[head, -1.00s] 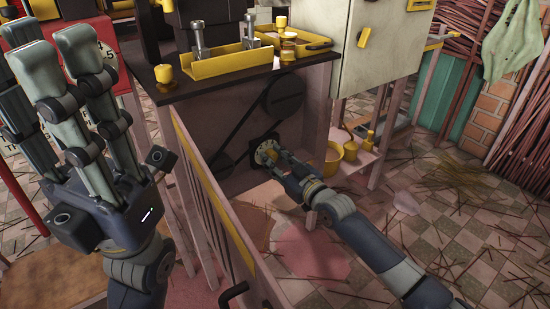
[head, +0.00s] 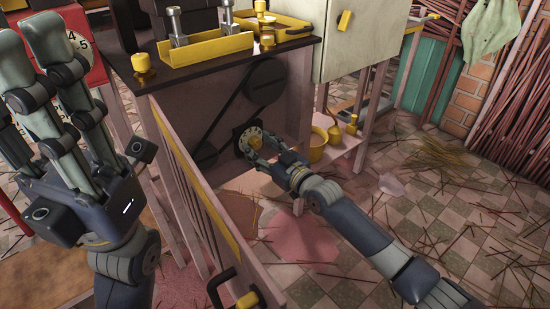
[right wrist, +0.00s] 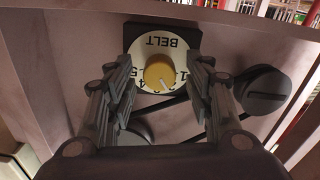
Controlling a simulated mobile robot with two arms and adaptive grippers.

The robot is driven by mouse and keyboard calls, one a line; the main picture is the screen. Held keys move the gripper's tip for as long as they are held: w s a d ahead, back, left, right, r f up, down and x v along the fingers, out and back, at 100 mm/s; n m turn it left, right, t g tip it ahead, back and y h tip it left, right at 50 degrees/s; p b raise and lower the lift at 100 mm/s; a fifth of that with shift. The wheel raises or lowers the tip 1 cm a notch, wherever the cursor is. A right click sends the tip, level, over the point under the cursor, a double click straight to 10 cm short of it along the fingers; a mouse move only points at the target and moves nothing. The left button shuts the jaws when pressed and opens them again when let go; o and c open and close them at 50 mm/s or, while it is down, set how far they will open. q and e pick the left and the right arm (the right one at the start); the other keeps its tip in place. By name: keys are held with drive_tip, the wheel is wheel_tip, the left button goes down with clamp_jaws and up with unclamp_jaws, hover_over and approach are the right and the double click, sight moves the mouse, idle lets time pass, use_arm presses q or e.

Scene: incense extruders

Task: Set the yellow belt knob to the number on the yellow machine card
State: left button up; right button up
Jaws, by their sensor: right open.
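The yellow belt knob (right wrist: 158,72) sits on a pale round dial (right wrist: 146,48) marked BELT, which appears upside down in the right wrist view. Numbers run along the dial's lower edge, partly hidden by my fingers. The knob's white mark points down and slightly right, near the 2 and 3; I cannot tell exactly which. My right gripper (right wrist: 164,88) is open, with fingers on both sides of the knob; contact is unclear. The knob also shows in the head view (head: 256,143). My left gripper (head: 48,85) is raised, open and empty. I cannot make out a yellow machine card.
Dark pulleys (head: 265,82) and a belt lie beside the dial. A yellow tray (head: 205,50) stands on the machine top. A slatted gate (head: 200,190) stands in front at left. A red panel (head: 85,60) with numbers is partly behind my left gripper. Sticks litter the floor at right.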

drive_tip(key=v, duration=1.1)
drive_tip(key=shift+s+d, duration=0.1)
